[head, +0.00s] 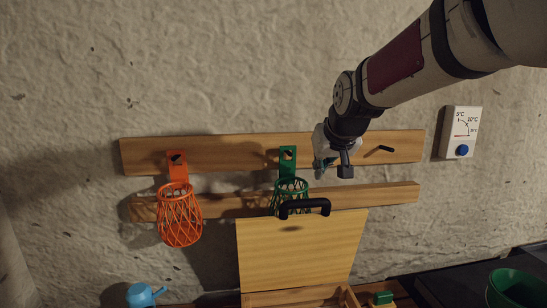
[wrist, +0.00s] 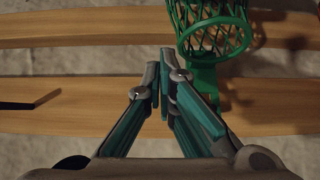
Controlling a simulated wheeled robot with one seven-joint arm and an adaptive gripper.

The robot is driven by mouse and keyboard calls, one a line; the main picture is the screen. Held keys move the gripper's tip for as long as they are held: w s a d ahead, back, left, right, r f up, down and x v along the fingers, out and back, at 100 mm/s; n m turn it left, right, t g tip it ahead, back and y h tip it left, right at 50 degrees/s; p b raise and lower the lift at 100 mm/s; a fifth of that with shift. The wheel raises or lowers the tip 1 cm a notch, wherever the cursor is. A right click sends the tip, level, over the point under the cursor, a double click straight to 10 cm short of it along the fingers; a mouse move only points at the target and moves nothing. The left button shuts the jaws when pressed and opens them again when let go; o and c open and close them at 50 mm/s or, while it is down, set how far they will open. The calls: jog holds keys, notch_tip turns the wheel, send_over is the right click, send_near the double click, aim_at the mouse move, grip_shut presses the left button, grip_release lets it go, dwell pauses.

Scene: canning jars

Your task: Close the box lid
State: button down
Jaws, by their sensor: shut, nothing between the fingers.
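The wooden box (head: 290,297) sits at the bottom of the head view, mostly cut off by the frame edge. Its pale wooden lid (head: 300,250) stands raised and open, with a black handle (head: 304,206) on its top edge. My gripper (head: 319,172) is above the lid and slightly right of the handle, apart from it, near the upper wall board. In the wrist view my gripper (wrist: 162,68) has its teal fingers shut with nothing between them. The lid does not show in the wrist view.
A green basket (head: 290,190) hangs just left of my gripper and also shows in the wrist view (wrist: 208,30). An orange basket (head: 180,215) hangs farther left. A peg (head: 386,148) sticks out on the right.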

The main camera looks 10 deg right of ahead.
jog(key=shift+s+f+p, duration=0.2)
jog(key=shift+s+f, duration=0.1)
jog(key=shift+f, duration=0.3)
jog(key=shift+s+f+p, duration=0.15)
jog(key=shift+s+f, duration=0.15)
jog(key=shift+f, duration=0.35)
jog(key=shift+s+f+p, duration=0.2)
jog(key=shift+s+f, duration=0.1)
jog(key=shift+f, duration=0.3)
jog(key=shift+s+b, duration=0.1)
jog(key=shift+b, duration=0.25)
